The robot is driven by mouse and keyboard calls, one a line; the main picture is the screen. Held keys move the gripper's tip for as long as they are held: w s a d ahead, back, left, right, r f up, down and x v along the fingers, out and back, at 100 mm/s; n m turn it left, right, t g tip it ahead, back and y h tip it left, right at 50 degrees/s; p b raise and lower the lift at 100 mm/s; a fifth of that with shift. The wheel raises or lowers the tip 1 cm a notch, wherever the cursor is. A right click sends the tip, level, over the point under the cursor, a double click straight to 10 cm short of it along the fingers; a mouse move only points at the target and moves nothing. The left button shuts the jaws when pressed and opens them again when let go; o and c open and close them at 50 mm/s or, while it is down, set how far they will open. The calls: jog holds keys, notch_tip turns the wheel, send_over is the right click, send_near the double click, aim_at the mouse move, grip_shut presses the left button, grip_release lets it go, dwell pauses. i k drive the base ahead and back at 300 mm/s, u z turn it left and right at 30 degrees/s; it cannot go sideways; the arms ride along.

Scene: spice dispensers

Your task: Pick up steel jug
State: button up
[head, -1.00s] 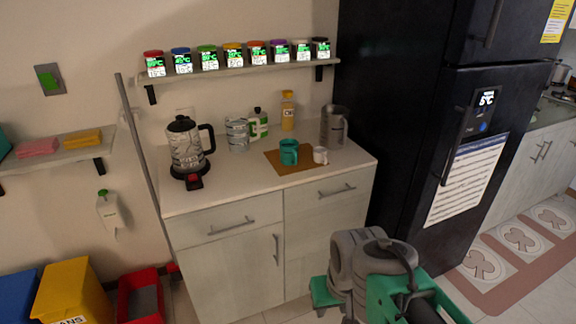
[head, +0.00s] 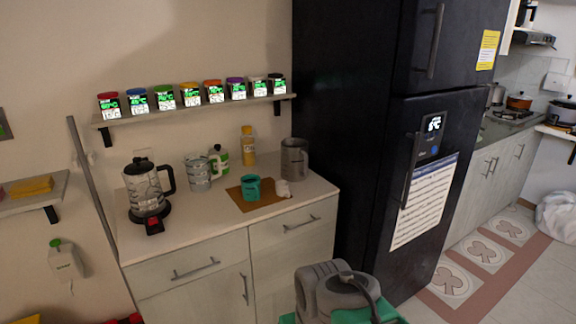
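The steel jug (head: 294,159) is a tall grey metal jug with a handle. It stands upright at the back right of the white counter (head: 225,245), close to the black fridge. My folded grey and green arm shows at the bottom of the head view, well in front of and apart from the jug. My gripper's fingers do not show.
A measuring jug (head: 198,172), a green bottle (head: 219,160), a yellow bottle (head: 248,146) and a kettle (head: 146,188) stand nearby. The fridge (head: 345,120) bounds the right.

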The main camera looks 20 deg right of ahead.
aim_at(294, 151)
jog(key=z, duration=0.3)
jog(key=i, duration=0.35)
jog(key=z, duration=0.7)
jog(key=i, duration=0.9)
jog(key=u, duration=0.8)
jog(key=i, duration=0.7)
jog(key=u, duration=0.8)
